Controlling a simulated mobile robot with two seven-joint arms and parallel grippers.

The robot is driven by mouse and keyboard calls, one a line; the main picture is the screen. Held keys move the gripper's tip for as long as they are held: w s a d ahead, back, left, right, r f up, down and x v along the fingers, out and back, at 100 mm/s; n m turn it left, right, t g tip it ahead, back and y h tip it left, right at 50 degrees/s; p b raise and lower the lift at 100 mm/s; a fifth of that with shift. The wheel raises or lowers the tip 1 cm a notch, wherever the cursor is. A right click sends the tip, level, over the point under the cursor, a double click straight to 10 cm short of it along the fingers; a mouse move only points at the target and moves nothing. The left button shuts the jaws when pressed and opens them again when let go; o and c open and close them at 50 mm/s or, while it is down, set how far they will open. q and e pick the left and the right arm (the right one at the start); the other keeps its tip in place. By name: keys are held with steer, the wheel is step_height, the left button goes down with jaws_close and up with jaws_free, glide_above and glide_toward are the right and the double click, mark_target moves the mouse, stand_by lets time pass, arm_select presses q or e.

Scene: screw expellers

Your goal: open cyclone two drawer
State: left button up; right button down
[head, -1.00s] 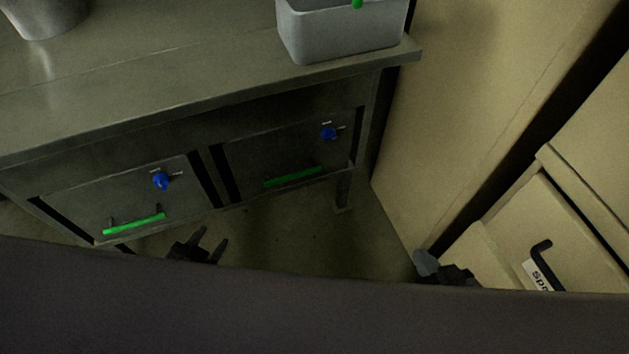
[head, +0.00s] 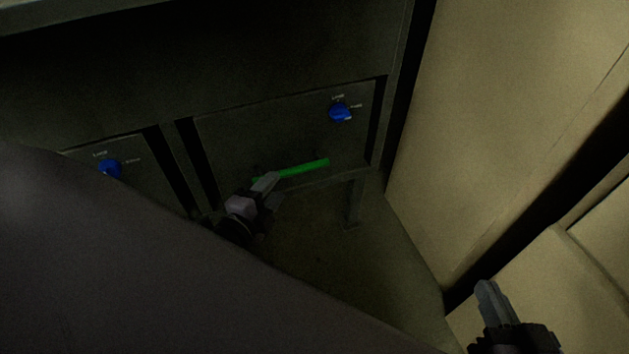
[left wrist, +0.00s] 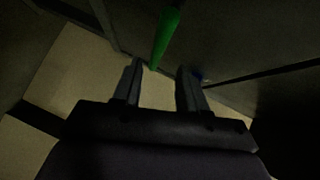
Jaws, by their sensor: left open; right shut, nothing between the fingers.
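Two drawers sit side by side under the metal bench. The right drawer (head: 265,135) has a green bar handle (head: 305,168) low on its front and a blue knob (head: 341,112) at its upper right. The left drawer (head: 135,158) shows a blue knob (head: 109,168); its lower part is hidden by my own body. Both drawers look closed. My left gripper (head: 272,186) is open at the left end of the green handle. In the left wrist view the handle (left wrist: 164,36) lies just beyond and between the fingertips. My right gripper (head: 488,292) is shut and empty at lower right.
A tan panel (head: 480,130) stands close to the right of the bench, with a lower tan cabinet (head: 540,285) at the lower right. A bench leg (head: 354,198) stands below the right drawer. Floor (head: 335,260) shows between the bench and the panel.

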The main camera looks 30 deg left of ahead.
mark_target(289, 175)
arm_select(q)
steer(key=shift+w+d+f+m, duration=0.1)
steer(key=shift+w+f+m, duration=0.1)
steer(key=shift+w, duration=0.2)
steer(key=shift+w+d+f+m, duration=0.1)
steer(key=shift+w+f, duration=0.05)
steer(key=shift+w, duration=0.25)
steer(key=shift+b+x, duration=0.6)
steer(key=shift+x, duration=2.6)
steer(key=shift+a, duration=0.1)
jaws_close()
